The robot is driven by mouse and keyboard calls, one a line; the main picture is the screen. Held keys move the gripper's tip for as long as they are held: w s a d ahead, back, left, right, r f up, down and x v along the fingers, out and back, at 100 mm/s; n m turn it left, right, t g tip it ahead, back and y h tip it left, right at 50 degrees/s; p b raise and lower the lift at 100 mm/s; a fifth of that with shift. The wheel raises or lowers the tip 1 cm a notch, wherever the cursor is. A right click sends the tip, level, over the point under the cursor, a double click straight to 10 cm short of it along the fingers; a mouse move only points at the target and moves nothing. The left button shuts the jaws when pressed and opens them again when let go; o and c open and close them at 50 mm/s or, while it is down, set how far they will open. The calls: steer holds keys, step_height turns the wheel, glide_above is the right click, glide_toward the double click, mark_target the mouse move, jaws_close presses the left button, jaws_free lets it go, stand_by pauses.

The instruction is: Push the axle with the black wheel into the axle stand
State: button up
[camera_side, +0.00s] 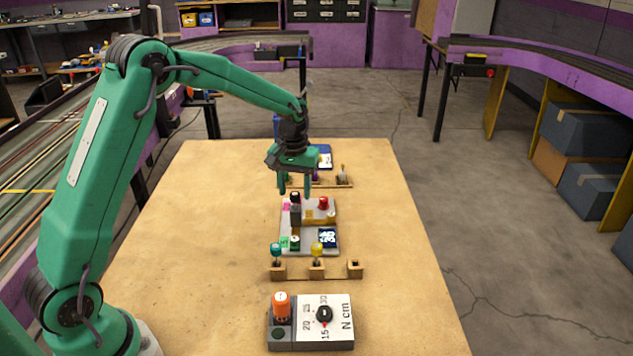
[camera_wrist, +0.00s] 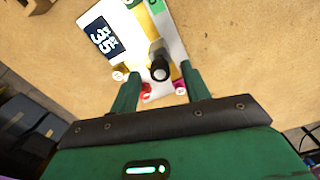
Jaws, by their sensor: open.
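The black wheel (camera_side: 295,197) is at the top of an upright dark piece at the left of a pale board (camera_side: 309,238). In the wrist view the black wheel (camera_wrist: 160,71) shows end-on between the fingers. My gripper (camera_side: 295,194) points down above the board; in the wrist view its fingers (camera_wrist: 162,73) stand apart, one on each side of the wheel. I see no clear finger contact. The axle below the wheel is mostly hidden, and I cannot tell how deep it sits or make out the stand clearly. A red wheel (camera_side: 323,202) is at the board's right.
A wooden rack (camera_side: 335,270) with teal and yellow knobbed pieces stands in front of the board. Nearer is a torque box (camera_side: 339,311) with an orange knob. Another small rack (camera_side: 330,182) stands behind my gripper. The table is clear at both sides.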

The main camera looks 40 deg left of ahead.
steer(key=shift+r, duration=2.35)
steer(key=shift+s+d+r, duration=0.15)
steer(key=shift+s+r, duration=0.2)
steer(key=shift+r, duration=0.2)
steer(key=s+d+r+m+t, duration=0.2)
steer(key=s+r, duration=0.4)
steer(key=s, duration=0.4)
steer(key=s+d+r+m+t, duration=0.25)
steer(key=s+r, duration=0.25)
steer(key=s, duration=0.4)
steer(key=s+d+f+m+t, duration=0.1)
steer(key=s, duration=0.7)
steer(key=shift+s+f, duration=0.25)
